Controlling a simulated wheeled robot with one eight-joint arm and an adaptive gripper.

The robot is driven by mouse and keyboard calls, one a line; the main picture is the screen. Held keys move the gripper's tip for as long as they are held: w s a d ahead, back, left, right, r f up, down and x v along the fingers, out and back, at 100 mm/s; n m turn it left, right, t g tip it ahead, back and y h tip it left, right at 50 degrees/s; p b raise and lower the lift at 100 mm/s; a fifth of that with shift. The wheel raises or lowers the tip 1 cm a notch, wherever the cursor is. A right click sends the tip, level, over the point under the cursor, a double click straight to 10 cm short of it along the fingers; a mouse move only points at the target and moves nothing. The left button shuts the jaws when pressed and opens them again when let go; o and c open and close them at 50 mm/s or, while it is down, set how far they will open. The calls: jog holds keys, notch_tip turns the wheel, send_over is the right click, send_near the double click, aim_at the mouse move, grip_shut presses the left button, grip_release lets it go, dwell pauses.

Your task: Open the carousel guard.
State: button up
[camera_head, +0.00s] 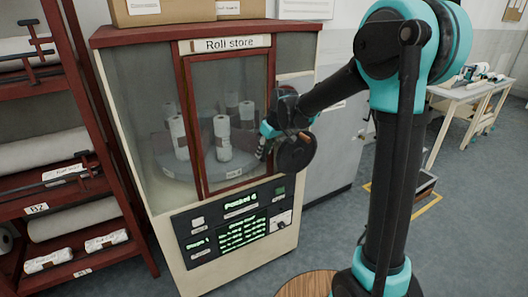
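The carousel guard (222,88) is a red-framed glass panel on the front of the cabinet (135,122) labelled "Roll store". It stands across the front opening and looks shut. Behind the glass, several white rolls (222,138) stand on a round grey carousel (196,160). My gripper (266,143) is at the right edge of the guard, at mid to lower height. Its fingers are small and partly hidden by my wrist, so I cannot tell whether they are open or touching the frame.
A red shelf rack (75,150) with rolls stands close on the left. A white table (465,95) stands at the back right. Grey floor (470,220) is clear on the right.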

jog(key=shift+f, duration=0.25)
grip_shut()
dwell(0.3)
